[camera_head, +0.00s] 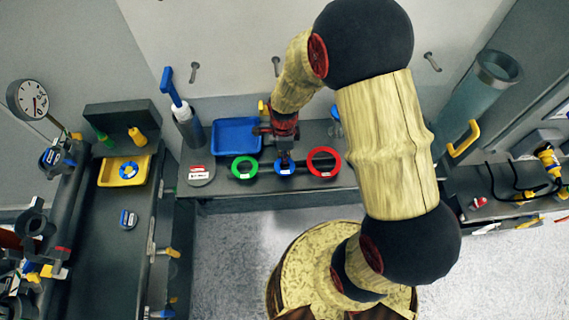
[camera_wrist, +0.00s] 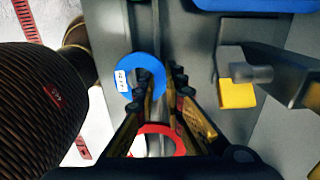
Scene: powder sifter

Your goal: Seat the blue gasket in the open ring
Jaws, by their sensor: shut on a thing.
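The blue gasket (camera_head: 285,169) is a flat ring with a white label, at the back bench between the green and red rings. It also shows in the wrist view (camera_wrist: 146,61). My gripper (camera_head: 285,157) points down at it, and its two fingers (camera_wrist: 164,80) are shut on the gasket's rim. I cannot tell whether the gasket touches the bench. A dark ring-shaped fixture (camera_head: 33,223) stands at the far left; I cannot tell whether it is the open ring.
A green ring (camera_head: 234,168) and a red ring (camera_head: 323,176) flank the gasket. A blue tray (camera_head: 237,122) lies behind. On the left bench stand a yellow tray (camera_head: 108,182) holding a blue-white ring, and a small labelled block (camera_head: 128,219). The left bench's middle has free room.

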